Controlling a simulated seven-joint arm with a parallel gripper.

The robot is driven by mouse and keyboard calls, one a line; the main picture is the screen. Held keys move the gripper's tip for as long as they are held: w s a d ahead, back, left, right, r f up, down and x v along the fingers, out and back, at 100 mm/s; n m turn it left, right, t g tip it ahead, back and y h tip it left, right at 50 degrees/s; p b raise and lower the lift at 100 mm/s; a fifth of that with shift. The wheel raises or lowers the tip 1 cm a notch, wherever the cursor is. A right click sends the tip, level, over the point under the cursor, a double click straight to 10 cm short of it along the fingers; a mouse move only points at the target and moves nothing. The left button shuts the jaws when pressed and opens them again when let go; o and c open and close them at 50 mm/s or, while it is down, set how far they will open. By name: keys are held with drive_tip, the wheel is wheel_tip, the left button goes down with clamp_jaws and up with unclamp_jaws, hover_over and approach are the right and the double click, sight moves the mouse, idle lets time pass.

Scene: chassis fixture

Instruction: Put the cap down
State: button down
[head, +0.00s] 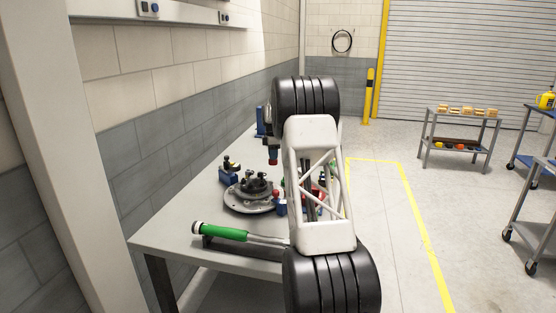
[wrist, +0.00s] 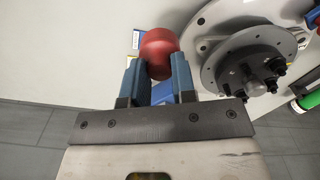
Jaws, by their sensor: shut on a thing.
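A red, rounded cap (wrist: 159,50) is between the blue fingertips of my gripper (wrist: 157,72) in the wrist view. The gripper is shut on it, with most of the cap showing beyond the fingertips. In the head view, a small red spot (head: 273,160) below the dark end of my arm looks like the same cap, held above the table (head: 183,215). How far it is above the surface is hard to tell.
A round metal chassis fixture (head: 252,195) with dark posts stands on the table; it is right of the cap in the wrist view (wrist: 230,55). A green-handled tool (head: 222,231) lies at the near edge. My arm hides the table's right side.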

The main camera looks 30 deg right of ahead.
drive_tip(key=shift+f, duration=3.1)
drive_tip(key=shift+f, duration=1.9)
drive_tip(key=shift+f, duration=0.1)
drive_tip(key=c, duration=0.9)
unclamp_jaws()
drive_tip(key=shift+c, duration=0.2)
wheel_tip(320, 180, up, 12)
drive_tip(key=shift+r, duration=0.1)
